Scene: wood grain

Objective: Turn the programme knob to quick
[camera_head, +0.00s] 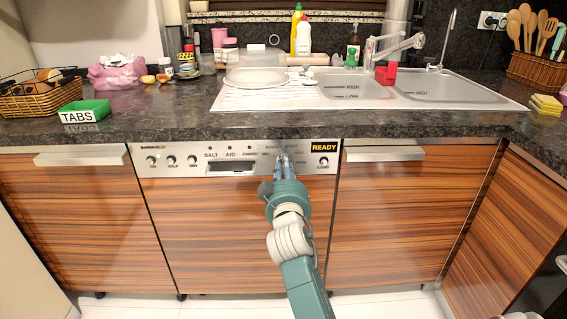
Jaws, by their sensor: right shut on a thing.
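The dishwasher's steel control panel (222,169) runs along the top of a striped wood front, under the counter. My right gripper (284,163) reaches up from below to the panel, right of its middle. Its fingers are shut on a knob there, which I take to be the programme knob; the fingers hide it almost fully. I cannot read the small labels around it, so I cannot tell which setting it points to. A "READY" display (324,147) with yellow letters shows right of the gripper. My left gripper is not in view.
More small knobs sit on the panel's left (171,160) and one on its right (323,162). Steel handles of neighbouring cabinets (385,155) stick out to the side.

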